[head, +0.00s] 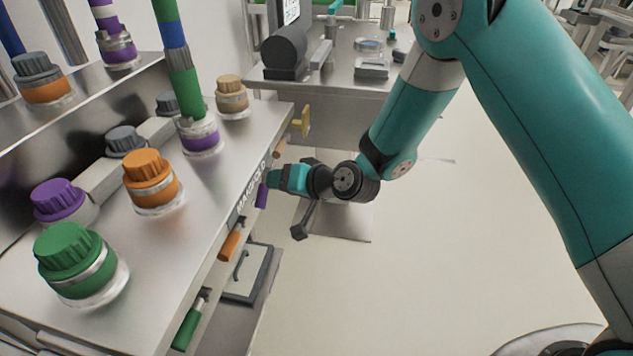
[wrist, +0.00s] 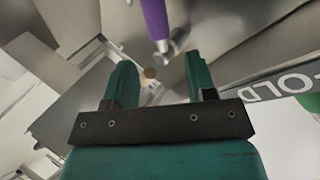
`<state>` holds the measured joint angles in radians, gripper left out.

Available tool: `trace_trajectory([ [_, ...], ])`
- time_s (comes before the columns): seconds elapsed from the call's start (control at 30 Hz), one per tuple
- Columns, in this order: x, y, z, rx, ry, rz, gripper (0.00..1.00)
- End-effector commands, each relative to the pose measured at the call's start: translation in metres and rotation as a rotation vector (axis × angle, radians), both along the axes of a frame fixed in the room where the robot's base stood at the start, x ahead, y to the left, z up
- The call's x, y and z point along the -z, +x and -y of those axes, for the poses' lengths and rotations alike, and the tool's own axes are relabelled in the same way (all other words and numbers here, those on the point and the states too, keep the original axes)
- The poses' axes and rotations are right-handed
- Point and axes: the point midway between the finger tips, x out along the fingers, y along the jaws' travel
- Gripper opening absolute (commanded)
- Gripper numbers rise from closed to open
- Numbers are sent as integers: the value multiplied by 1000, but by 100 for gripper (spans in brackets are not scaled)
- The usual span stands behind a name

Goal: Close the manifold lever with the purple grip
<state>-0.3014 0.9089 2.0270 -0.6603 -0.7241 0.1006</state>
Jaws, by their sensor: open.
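The lever with the purple grip (head: 262,194) hangs on the front of the steel manifold (head: 225,225). Its purple grip (wrist: 155,18) also shows at the top of the wrist view, with a metal end pointing toward the space ahead of my fingers. My gripper (head: 268,179) is right at this lever in the head view, on its right side. In the wrist view my gripper (wrist: 160,85) has its two green fingers spread apart with nothing between them. The grip lies beyond the fingertips; whether any finger touches it I cannot tell.
An orange-grip lever (head: 229,246) and a green-grip lever (head: 187,328) hang nearer on the same front. A yellow handle (head: 301,121) is farther along. Several capped fittings, such as a green cap (head: 70,252), stand on top.

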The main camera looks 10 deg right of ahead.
Motion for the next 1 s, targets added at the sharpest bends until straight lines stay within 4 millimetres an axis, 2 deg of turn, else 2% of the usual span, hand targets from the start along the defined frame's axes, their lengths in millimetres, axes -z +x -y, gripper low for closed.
trace_trajectory([
  [0.03, -6, -8, 11, 5, 0, -1, 51],
  [0.2, -24, -33, 39, 6, 1, -1, 51],
  [0.4, -40, -54, 62, 3, 0, 0, 51],
  [0.6, -46, -63, 71, 2, 0, 0, 51],
  [0.87, -47, -63, 71, 0, 0, 0, 51],
  [1.0, -54, -67, 68, -27, -8, 0, 19],
])
